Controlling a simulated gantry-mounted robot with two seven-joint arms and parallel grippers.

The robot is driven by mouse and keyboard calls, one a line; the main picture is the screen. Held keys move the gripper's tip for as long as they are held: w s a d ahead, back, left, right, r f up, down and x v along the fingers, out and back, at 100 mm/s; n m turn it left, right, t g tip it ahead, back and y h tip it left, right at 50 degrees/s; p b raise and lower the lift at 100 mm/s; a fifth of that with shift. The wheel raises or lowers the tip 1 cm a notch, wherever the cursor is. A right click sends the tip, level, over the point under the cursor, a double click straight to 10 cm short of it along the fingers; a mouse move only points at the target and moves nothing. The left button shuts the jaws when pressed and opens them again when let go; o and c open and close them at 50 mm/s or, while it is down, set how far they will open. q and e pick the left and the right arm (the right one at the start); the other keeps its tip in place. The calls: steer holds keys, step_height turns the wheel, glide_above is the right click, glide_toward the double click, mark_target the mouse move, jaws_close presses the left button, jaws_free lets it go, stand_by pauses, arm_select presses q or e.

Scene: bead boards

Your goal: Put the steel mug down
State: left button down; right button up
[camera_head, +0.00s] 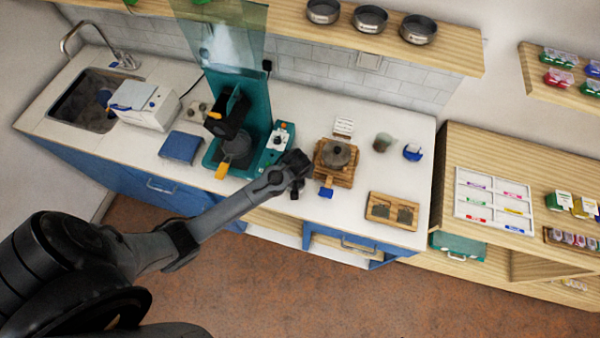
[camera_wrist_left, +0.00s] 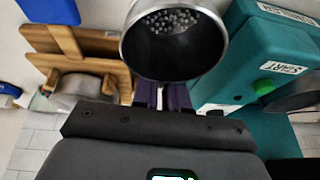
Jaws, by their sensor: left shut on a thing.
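In the left wrist view a round steel mug (camera_wrist_left: 174,62) shows with its dark mouth toward the camera. Small grey beads (camera_wrist_left: 168,20) lie inside it. My left gripper (camera_wrist_left: 165,97), with purple fingers, is shut on the mug at its near side. In the head view this gripper (camera_head: 296,172) is above the white counter (camera_head: 285,205), between the teal machine and the wooden stand. The mug cannot be made out behind the gripper there. My right gripper is not in view.
The teal machine (camera_head: 255,105) stands left of the gripper. The wooden stand (camera_head: 322,175) with a grey round piece (camera_head: 337,153) is close on the right. A wooden tray (camera_head: 378,208), a grey cup (camera_head: 382,142) and a blue item (camera_head: 412,152) stand farther right.

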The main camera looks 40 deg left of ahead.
arm_select(q)
step_height(320, 180, down, 3)
steer(key=shift+f, duration=0.2)
steer(key=shift+f, duration=0.1)
steer(key=c, duration=1.2)
jaws_free()
steer(key=shift+o, duration=0.2)
